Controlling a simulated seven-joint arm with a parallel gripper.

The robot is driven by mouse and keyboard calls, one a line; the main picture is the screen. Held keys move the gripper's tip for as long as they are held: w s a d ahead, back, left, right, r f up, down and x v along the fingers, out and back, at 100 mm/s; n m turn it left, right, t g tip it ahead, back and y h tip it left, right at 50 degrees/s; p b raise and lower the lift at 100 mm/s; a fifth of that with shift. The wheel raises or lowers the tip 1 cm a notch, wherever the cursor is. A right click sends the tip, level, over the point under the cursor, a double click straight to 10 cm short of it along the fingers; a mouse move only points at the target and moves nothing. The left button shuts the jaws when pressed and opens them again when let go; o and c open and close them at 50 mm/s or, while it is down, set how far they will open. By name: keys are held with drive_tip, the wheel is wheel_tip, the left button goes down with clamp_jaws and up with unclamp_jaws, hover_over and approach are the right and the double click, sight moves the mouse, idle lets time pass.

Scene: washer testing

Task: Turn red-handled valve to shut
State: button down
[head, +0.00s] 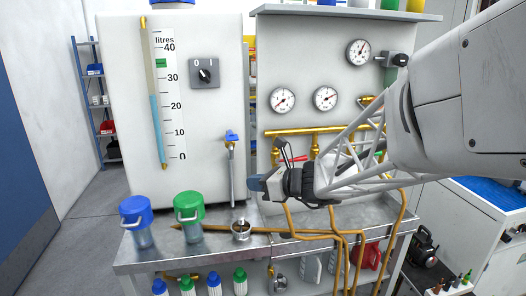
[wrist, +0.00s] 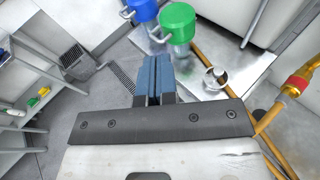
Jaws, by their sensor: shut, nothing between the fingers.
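A small red handle (head: 299,158) shows in the head view on the brass piping, just above and behind my gripper. A red part on a brass fitting (wrist: 298,84) shows at the right edge of the wrist view; I cannot tell whether it is the same handle. The valve body is mostly hidden by my arm. My gripper (head: 256,184) is shut and empty, its blue fingertips pointing left in front of the white panel. In the wrist view the fingertips (wrist: 156,63) are together, apart from the red part.
A blue-capped jar (head: 136,211), a green-capped jar (head: 188,206) and a metal cup (head: 241,231) stand on the metal bench (head: 160,256). A blue-handled valve (head: 231,136) is on the panel to the left. Brass pipes (head: 345,236) run below my gripper.

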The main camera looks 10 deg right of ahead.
drive_tip(key=s+a+f+n+g+h, duration=0.15)
drive_tip(key=s+n+g+h, duration=0.45)
drive_tip(key=s+n, duration=1.15)
drive_tip(key=s+d+f+n+g+h, duration=0.1)
drive_tip(key=s+d+n+h, duration=0.15)
drive_tip(key=s, duration=0.25)
wheel_tip(320, 180, up, 13)
drive_tip(key=n+h, duration=0.5)
drive_tip(key=n, duration=0.1)
hover_over(301, 158)
drive_tip(key=s+a, duration=0.2)
drive_tip(key=s, duration=0.1)
drive_tip(key=shift+w+d+r, duration=0.15)
drive_tip(key=shift+w+r, duration=0.05)
drive_tip(key=shift+f, duration=0.15)
drive_tip(key=x, duration=1.3)
drive_tip(key=shift+f, duration=0.4)
